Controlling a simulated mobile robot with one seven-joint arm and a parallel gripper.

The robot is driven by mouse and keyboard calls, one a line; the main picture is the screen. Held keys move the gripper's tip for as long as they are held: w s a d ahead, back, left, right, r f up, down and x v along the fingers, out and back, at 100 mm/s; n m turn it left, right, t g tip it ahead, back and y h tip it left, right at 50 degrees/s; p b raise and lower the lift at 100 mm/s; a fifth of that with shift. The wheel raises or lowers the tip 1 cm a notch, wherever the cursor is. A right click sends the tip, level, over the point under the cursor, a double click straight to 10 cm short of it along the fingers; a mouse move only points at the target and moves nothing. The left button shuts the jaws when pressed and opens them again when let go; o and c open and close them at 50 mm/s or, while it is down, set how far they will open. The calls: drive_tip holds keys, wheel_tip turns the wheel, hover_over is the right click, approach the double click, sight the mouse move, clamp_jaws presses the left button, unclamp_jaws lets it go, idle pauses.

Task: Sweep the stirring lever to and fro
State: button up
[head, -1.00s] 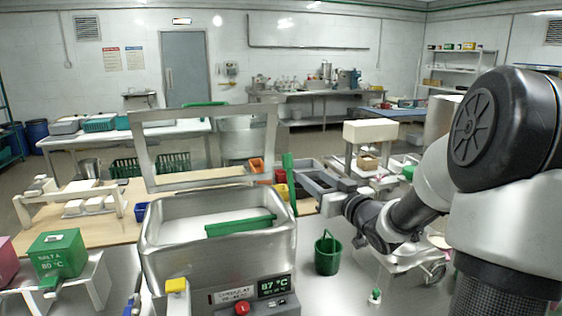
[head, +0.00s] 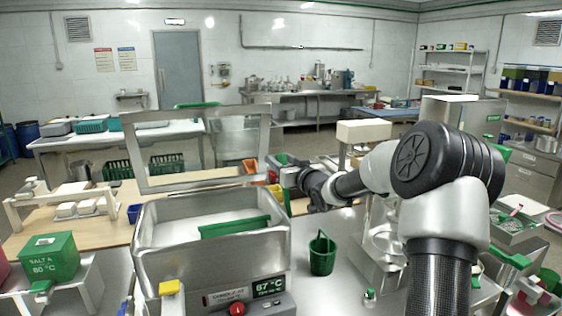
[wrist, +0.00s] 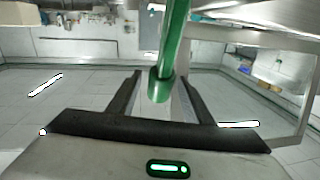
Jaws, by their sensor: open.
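The green stirring lever (head: 287,199) stands at the right side of the steel vat (head: 160,252), its upper part mostly hidden by my gripper in the head view. My gripper (head: 284,174) is at the lever's upper part, beyond the vat's right rim. In the wrist view the lever (wrist: 174,40) runs down from the top edge, and its rounded end lies between the two open fingers of my gripper (wrist: 161,85). The fingers are apart; whether either touches the lever I cannot tell. A green bar (head: 235,227) lies across the inside of the vat.
A raised steel frame (head: 140,160) stands behind the vat. A green bucket (head: 321,255) is right of the vat on the steel surface. A green salt box (head: 50,257) stands at left. Coloured bins (head: 262,170) sit just behind my gripper.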

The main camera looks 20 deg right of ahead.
drive_tip(key=shift+c, duration=0.3)
clamp_jaws()
